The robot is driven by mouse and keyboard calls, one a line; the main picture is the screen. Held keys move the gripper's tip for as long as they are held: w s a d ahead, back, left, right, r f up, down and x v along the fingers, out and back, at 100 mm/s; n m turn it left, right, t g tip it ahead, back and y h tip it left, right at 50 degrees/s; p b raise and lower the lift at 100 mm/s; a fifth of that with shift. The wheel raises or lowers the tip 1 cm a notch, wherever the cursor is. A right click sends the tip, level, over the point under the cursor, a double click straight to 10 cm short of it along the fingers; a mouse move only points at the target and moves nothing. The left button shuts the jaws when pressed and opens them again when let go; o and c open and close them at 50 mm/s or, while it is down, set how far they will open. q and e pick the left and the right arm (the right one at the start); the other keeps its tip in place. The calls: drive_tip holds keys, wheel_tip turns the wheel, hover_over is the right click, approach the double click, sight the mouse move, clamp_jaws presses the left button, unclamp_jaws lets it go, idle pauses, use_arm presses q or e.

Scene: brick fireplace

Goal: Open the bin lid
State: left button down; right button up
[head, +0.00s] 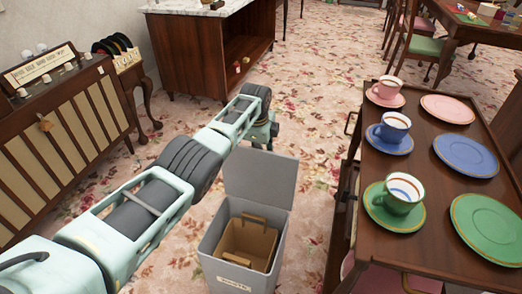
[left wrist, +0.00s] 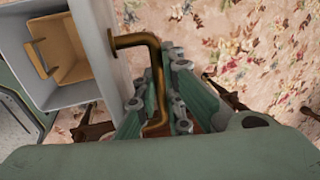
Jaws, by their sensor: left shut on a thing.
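The grey bin (head: 210,252) stands on the carpet in the middle of the head view, with a label on its front. Its grey lid (head: 258,178) stands raised, roughly upright at the back, so the bin's mouth is open. A brown inner box (head: 248,240) shows inside. The left wrist view also shows the inner box (left wrist: 65,45) and the lid edge-on (left wrist: 110,50). My left gripper (head: 266,132) is behind the raised lid, partly hidden by it. In the left wrist view its fingers (left wrist: 157,95) are shut on the lid's bronze handle (left wrist: 140,41). My right gripper is in neither view.
A wooden cart (head: 400,225) with cups, saucers and plates stands close on the right. A brown cabinet (head: 200,55) stands behind my left arm, and a wooden radio-like cabinet (head: 60,120) is at left. Patterned carpet (head: 305,110) lies open behind the bin.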

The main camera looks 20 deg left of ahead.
use_arm(q)
drive_tip(key=shift+s+d+f, duration=0.1)
drive_tip(key=shift+s+f, duration=0.05)
drive_tip(key=shift+f, duration=0.25)
drive_tip(key=c, duration=2.1)
unclamp_jaws()
drive_tip(key=shift+w+r+b, duration=0.4)
drive_tip(key=shift+r+b, duration=0.05)
drive_tip(key=shift+r, duration=1.1)
drive_tip(key=shift+w+r+b, duration=0.4)
drive_tip(key=shift+r, duration=1.15)
drive_tip(key=shift+w+r+b, duration=0.4)
drive_tip(key=shift+r+b, duration=0.05)
drive_tip(key=shift+r, duration=1.1)
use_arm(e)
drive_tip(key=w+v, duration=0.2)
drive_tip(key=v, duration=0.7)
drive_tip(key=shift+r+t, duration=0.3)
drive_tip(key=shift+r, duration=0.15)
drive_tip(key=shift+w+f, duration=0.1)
